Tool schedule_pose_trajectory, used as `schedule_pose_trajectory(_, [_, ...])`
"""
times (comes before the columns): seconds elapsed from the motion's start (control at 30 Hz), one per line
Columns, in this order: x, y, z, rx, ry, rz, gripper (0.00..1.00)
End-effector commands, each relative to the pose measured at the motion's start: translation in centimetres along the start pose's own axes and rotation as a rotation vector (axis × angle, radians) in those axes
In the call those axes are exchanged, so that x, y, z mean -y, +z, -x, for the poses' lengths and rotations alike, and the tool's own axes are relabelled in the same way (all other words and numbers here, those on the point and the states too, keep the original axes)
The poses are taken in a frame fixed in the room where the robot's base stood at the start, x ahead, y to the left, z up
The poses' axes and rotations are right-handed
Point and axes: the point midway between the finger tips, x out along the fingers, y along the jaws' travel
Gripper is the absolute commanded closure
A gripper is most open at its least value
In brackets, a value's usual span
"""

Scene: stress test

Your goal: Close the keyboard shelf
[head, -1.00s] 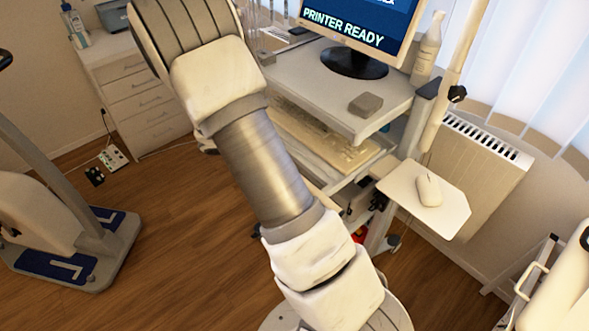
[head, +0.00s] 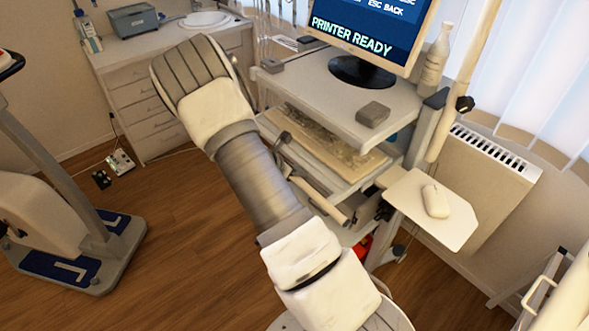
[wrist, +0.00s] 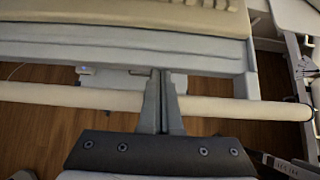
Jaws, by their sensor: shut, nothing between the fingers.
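The keyboard shelf (head: 352,174) is a pale tray below the cart's top, and it sticks out from under the top. A beige keyboard (head: 325,135) lies on it, partly shaded by the top. In the wrist view the grey shelf front (wrist: 110,53) spans the picture, with the keyboard's edge (wrist: 130,17) above it. My gripper (wrist: 161,74) is shut and empty, its fingertips at the lower edge of the shelf front. I cannot tell whether they touch it. In the head view my arm hides much of the shelf's left side.
A beige bar (wrist: 50,95) runs across behind the fingers in the wrist view. A mouse (head: 435,201) lies on a side plate (head: 410,200) at right. A monitor (head: 365,30) and small grey box (head: 372,113) stand on the top.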

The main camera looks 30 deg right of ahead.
Motion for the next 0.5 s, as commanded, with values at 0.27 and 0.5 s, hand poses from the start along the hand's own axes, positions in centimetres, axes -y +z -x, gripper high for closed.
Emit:
schedule_pose_trajectory(0.27, [0.0,0.0,-0.2,0.000,0.000,0.000,1.00])
schedule_pose_trajectory(0.5, [0.0,0.8,-1.3,0.000,-0.002,-0.004,1.00])
